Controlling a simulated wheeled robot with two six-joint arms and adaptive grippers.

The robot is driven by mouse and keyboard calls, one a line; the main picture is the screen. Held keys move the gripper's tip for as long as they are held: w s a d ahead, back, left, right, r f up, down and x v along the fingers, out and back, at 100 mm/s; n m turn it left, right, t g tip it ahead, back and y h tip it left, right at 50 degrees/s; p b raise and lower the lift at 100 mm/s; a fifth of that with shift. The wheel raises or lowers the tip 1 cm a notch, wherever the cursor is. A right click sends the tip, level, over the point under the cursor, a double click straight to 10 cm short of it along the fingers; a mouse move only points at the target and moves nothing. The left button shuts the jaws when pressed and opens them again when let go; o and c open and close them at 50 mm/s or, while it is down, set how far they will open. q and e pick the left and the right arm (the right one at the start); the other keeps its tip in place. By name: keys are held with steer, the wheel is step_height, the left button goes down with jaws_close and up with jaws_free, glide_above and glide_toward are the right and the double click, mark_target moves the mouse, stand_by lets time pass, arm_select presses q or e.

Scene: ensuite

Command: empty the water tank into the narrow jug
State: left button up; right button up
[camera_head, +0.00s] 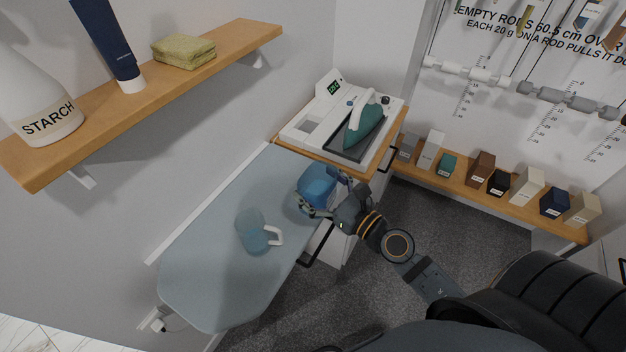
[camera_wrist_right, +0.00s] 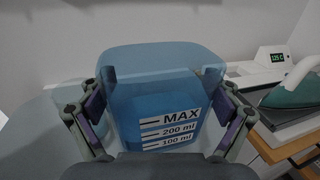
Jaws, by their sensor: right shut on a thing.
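The water tank (camera_head: 318,184) is a clear blue box at the far right end of the ironing board. In the right wrist view the tank (camera_wrist_right: 165,62) fills the middle, looks upright, and carries a MAX, 200 ml and 100 ml scale; darker blue water stands near the MAX line. My right gripper (camera_head: 326,197) is shut on the tank, with a finger on each side. Whether the tank touches the board cannot be told. The narrow jug (camera_head: 251,228), clear with a white handle, stands on the board to the left. My left gripper is not in view.
The ironing board (camera_head: 200,275) is otherwise bare. An iron (camera_head: 362,130) sits on its station beyond the tank. A wooden shelf (camera_head: 225,45) with a starch bottle (camera_head: 35,100) hangs at upper left. Several small boxes line a low shelf (camera_head: 455,186) at right.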

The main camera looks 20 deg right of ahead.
mark_target(319, 178)
steer(key=shift+s+r, duration=0.1)
steer(key=shift+s, duration=0.1)
steer(key=w+d+f+m+h, duration=0.1)
steer(key=h, duration=0.1)
steer(key=w+d+f+m+t+h, duration=0.1)
steer(key=w+f, duration=0.1)
steer(key=shift+w+d+m+t+h, duration=0.15)
steer(key=shift+w+m+t+h, duration=0.15)
steer(key=shift+h, duration=0.1)
steer(key=w+f+m+h, duration=0.1)
steer(key=w+a+f+h, duration=0.1)
steer(key=f, duration=0.1)
steer(key=shift+w+a+f+m+h, duration=0.1)
steer(key=shift+w+m+h, duration=0.25)
steer(key=shift+m+h, duration=0.05)
steer(key=shift+w+a+f, duration=0.15)
steer(key=shift+a+f, duration=0.05)
steer(key=shift+f, duration=0.05)
